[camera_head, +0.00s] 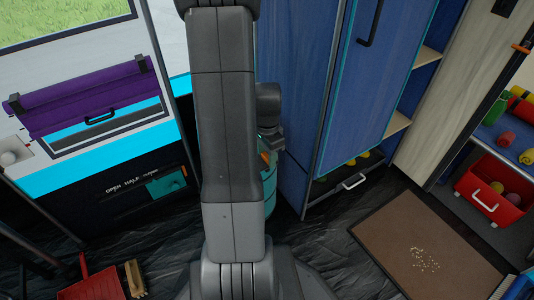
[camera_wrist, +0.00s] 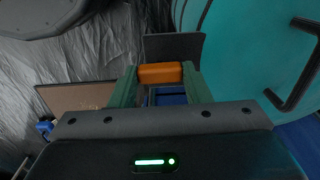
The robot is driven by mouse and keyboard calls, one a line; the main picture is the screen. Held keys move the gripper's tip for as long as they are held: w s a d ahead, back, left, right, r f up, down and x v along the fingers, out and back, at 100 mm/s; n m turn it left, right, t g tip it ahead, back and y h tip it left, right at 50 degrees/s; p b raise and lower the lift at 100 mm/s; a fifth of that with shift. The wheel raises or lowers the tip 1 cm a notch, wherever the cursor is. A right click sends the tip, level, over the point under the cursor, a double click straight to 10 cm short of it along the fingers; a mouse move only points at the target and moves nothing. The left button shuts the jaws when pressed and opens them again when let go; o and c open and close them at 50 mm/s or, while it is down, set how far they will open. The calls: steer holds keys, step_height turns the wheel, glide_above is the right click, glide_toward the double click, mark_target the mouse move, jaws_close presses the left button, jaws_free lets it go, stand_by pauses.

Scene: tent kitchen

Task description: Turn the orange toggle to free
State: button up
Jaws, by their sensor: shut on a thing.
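The orange toggle (camera_wrist: 160,73) is a small rounded bar, seen in the wrist view between the two green fingers of my gripper (camera_wrist: 160,80). The fingers are closed on its two ends. A dark grey plate (camera_wrist: 176,45) lies just beyond the toggle. A large teal rounded body (camera_wrist: 240,55) with a black handle (camera_wrist: 302,75) fills the right of the wrist view. In the head view my arm hides most of the gripper and toggle; part of a teal body (camera_head: 269,183) shows beside the arm. Any marking for free is not visible.
A blue cabinet (camera_head: 365,80) stands close right of my arm. At left are a purple roll (camera_head: 85,97) and a dark panel lettered OPEN and HALF (camera_head: 122,190). A brown mat with crumbs (camera_head: 400,225), a red crate (camera_head: 490,195) and a red dustpan (camera_head: 95,280) are on the sides.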

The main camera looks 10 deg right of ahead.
steer(key=n+p, duration=0.1)
steer(key=n, duration=0.3)
steer(key=shift+r+n+p, duration=0.1)
steer(key=shift+n+p, duration=0.25)
steer(key=shift+n, duration=0.05)
steer(key=n+p, duration=0.1)
steer(key=n, duration=0.3)
steer(key=n+p, duration=0.1)
steer(key=n, duration=0.4)
steer(key=shift+n, duration=1.9)
steer(key=o, duration=1)
steer(key=shift+p, duration=0.3)
